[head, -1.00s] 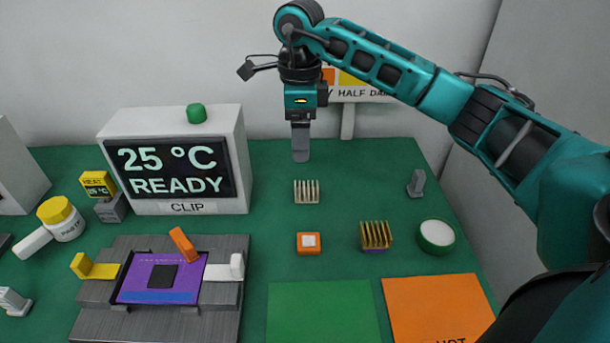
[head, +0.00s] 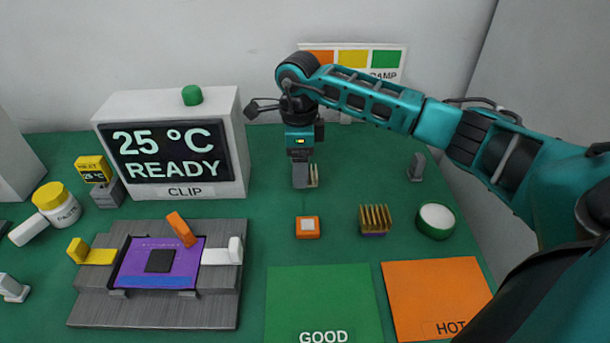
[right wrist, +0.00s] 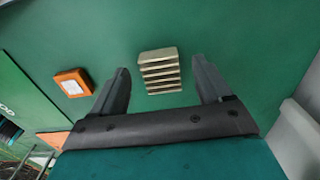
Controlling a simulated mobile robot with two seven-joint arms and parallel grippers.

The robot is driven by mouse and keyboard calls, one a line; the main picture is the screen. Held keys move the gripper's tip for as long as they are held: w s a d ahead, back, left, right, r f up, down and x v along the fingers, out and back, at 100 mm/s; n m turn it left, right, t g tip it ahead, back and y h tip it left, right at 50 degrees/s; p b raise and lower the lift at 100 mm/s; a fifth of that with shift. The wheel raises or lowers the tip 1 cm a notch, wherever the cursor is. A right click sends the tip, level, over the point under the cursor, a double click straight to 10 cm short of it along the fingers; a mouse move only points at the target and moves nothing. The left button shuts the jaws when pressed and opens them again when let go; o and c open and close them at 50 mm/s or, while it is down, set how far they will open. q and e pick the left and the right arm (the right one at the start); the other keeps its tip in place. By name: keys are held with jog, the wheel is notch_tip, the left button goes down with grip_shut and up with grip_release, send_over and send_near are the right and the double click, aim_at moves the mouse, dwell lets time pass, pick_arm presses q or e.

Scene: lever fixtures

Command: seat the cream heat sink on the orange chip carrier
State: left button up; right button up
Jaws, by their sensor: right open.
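The cream heat sink (head: 314,176) stands on the green mat, mostly hidden behind my right gripper in the head view. It shows whole in the right wrist view (right wrist: 160,71), with its row of fins between and just beyond the fingertips. My right gripper (head: 302,182) points down at it and is open, with a finger on either side in the right wrist view (right wrist: 162,85) and a gap to each. The orange chip carrier (head: 308,227) has a pale square on top and lies a little nearer than the heat sink. My left gripper is out of view.
A gold finned heat sink (head: 375,220) and a round white-topped green tub (head: 436,220) stand to the right. A green GOOD pad (head: 322,300) and an orange HOT pad (head: 435,295) lie in front. A clamp fixture (head: 160,305) and a display box (head: 170,150) are at left.

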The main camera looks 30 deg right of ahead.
jog(key=shift+f, duration=0.7)
jog(key=shift+c, duration=0.3)
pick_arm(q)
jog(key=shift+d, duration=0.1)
pick_arm(e)
jog(key=c, duration=1.1)
jog(key=shift+r, duration=0.1)
